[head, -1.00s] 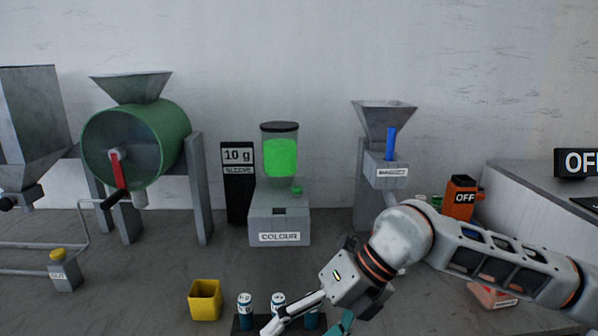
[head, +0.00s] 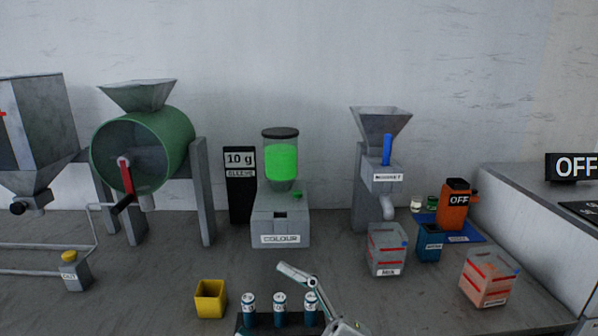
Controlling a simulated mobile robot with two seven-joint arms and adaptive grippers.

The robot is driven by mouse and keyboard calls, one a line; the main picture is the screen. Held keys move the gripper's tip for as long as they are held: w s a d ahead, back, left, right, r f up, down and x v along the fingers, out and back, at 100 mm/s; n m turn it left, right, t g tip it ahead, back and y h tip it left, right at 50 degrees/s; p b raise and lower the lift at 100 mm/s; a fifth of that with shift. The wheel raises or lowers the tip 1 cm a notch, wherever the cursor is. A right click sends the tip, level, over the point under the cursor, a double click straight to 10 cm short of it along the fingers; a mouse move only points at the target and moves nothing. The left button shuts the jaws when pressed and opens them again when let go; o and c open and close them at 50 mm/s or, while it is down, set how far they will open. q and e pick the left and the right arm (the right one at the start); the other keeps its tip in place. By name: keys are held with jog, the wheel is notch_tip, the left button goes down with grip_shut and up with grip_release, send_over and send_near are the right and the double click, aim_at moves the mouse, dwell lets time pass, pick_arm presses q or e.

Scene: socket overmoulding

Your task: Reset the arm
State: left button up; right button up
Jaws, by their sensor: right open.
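My right gripper (head: 298,275) shows at the bottom centre of the head view. It is open, with nothing seen in it. One pale finger reaches up and left over the bench, behind the small bottles, and the rest is cut off by the lower edge. A dark rack (head: 262,322) holding blue-and-white bottles (head: 280,306) stands at the bottom, just left of the gripper's body. The gripper partly overlaps the right end of the rack; I cannot tell whether they touch. My left gripper is not in view.
A yellow cup (head: 210,300) stands left of the rack. Behind are a green drum (head: 150,150), a colour dispenser (head: 281,228) and a hopper machine (head: 381,170). At right are a grey box (head: 387,250), a blue container (head: 429,243), an orange unit (head: 454,208) and a pinkish box (head: 489,278).

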jog(key=w+d+f+m+t+h+p, duration=0.1)
jog(key=d+f+m+t+h, duration=0.3)
jog(key=d+f+m+h, duration=0.5)
jog(key=d+f+m+t+h+p, duration=0.1)
jog(key=d+f+m+t+h, duration=0.45)
jog(key=f, duration=0.55)
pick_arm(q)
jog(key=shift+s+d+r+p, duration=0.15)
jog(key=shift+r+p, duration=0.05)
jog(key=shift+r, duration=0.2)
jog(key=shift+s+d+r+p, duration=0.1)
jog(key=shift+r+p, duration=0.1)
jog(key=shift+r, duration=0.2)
pick_arm(e)
jog(key=s+d+f+m+g+h, duration=0.2)
jog(key=s+d+f+m+g, duration=0.1)
jog(key=s+d+f, duration=0.2)
jog(key=s+d+f+m+g+h, duration=0.2)
jog(key=s+d+f+m+g, duration=0.1)
jog(key=s+f, duration=0.7)
notch_tip(320, 180, down, 4)
jog(key=d+g, duration=0.1)
jog(key=d, duration=0.1)
jog(key=shift+s+d+r, duration=0.25)
jog(key=shift+s+d, duration=0.05)
jog(key=shift+d, duration=0.1)
